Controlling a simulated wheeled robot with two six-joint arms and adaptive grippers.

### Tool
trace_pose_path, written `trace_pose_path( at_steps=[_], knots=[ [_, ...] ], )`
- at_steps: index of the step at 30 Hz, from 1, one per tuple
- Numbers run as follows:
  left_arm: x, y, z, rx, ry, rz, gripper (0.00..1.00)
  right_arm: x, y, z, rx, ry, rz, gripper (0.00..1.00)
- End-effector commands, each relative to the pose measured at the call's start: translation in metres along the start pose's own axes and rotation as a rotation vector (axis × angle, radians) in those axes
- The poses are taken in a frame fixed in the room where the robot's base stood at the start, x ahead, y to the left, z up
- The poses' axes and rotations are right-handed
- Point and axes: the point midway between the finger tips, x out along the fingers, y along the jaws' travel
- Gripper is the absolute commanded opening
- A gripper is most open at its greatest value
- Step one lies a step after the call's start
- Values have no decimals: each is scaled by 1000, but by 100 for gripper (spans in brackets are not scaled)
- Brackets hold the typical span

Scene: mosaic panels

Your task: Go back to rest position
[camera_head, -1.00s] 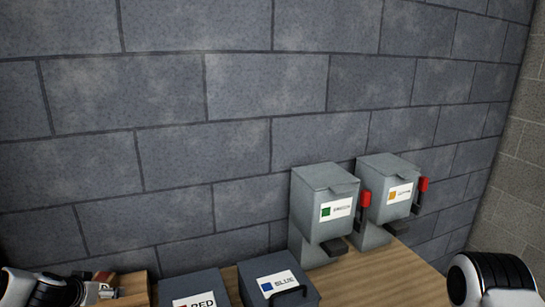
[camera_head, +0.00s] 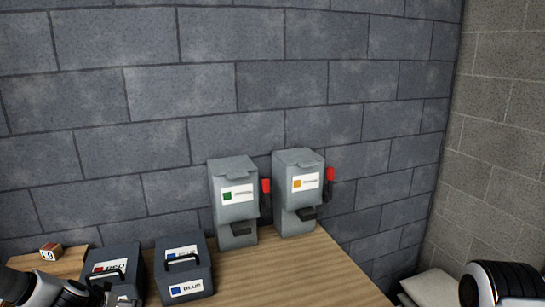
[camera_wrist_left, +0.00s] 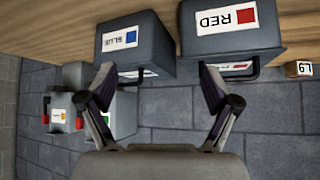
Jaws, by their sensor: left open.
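My left gripper (camera_head: 118,297) is low at the left of the head view, in front of the red-labelled box. In the left wrist view its two fingers (camera_wrist_left: 158,85) are spread apart with nothing between them. The dark grey RED box (camera_head: 112,270) and BLUE box (camera_head: 185,272) stand side by side on the wooden table (camera_head: 270,275). Both have black handles. In the left wrist view the RED box (camera_wrist_left: 228,40) and BLUE box (camera_wrist_left: 135,48) lie beyond the fingertips. Of my right arm only a white and black link shows at the lower right; its gripper is out of view.
A green-labelled dispenser (camera_head: 232,205) and an orange-labelled dispenser (camera_head: 297,190), each with a red-tipped lever, stand against the grey block wall (camera_head: 260,70). A small block marked L9 (camera_head: 50,252) is at the left. A whitish object (camera_head: 432,287) lies beyond the table's right edge.

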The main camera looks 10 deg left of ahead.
Motion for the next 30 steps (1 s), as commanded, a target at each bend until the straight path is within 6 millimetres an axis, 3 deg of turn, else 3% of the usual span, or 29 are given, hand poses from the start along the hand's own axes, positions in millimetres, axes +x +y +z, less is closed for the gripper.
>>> trace_pose_path(
  at_steps=[8, 14, 21, 27, 30],
  knots=[
    [11, 61, 77, 36, -169, 6, 89, 0, 0, 0, -2, 0, 0, 60],
    [7, 112, 158, 58, -326, 18, 89, 0, 0, 0, -1, 0, 0, 60],
    [-29, 168, 280, 69, -557, 37, 89, 0, 0, 0, -1, 0, 0, 60],
    [-77, 196, 363, 63, -735, 44, 89, 0, 0, 0, -1, 0, 0, 60],
    [-44, 197, 390, 51, -730, 42, 89, 42, 0, 0, -1, 1, 0, 60]
  ],
)
